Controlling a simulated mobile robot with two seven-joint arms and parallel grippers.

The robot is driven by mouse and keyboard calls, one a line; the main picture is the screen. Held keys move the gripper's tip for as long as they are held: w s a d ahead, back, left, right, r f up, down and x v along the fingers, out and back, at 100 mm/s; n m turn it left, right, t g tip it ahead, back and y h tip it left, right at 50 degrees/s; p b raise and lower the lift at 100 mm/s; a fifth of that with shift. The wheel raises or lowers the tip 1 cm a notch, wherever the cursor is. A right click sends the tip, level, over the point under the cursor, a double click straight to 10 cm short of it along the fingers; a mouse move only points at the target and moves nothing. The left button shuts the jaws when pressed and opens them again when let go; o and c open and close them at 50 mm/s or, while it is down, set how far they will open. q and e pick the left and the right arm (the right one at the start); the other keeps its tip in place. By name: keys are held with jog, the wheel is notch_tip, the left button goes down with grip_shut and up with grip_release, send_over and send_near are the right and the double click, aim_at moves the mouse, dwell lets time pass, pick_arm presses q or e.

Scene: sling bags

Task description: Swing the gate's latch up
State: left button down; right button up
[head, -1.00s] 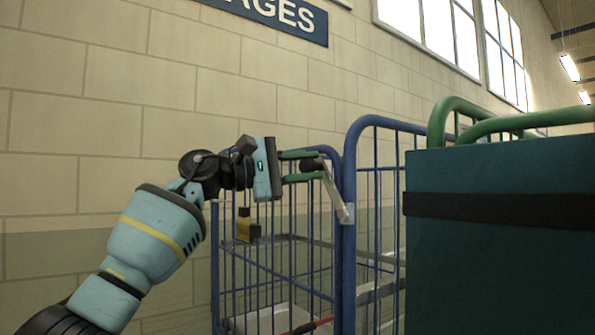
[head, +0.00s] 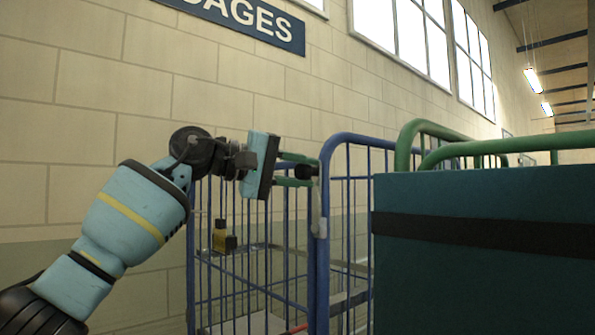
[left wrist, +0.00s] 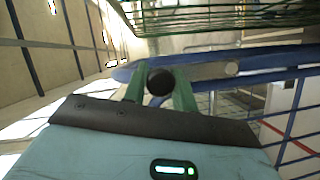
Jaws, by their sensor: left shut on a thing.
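The latch (head: 317,212) is a grey metal bar on the blue gate post, with a black knob (head: 307,172) at its upper end. The bar stands close to upright along the post. My left gripper (head: 304,170) is shut on the knob, one green finger above it and one below. In the left wrist view the black knob (left wrist: 160,82) sits between the two green fingers, in front of the blue gate rail (left wrist: 205,59). The gripper body hides part of the gate (head: 324,255). My right gripper is not in view.
A block wall (head: 100,120) runs behind.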

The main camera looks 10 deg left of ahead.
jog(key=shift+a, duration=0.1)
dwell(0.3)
pick_arm(q)
jog(key=c, duration=1.1)
grip_release()
jog(key=shift+s+d, duration=0.1)
jog(key=shift+s+a, duration=0.15)
jog(key=shift+a, duration=0.4)
jog(key=b+v, duration=0.1)
jog(key=v, duration=0.5)
jog(key=shift+s+a, duration=0.25)
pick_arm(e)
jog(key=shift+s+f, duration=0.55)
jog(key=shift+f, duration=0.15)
pick_arm(q)
jog(key=shift+r, duration=0.15)
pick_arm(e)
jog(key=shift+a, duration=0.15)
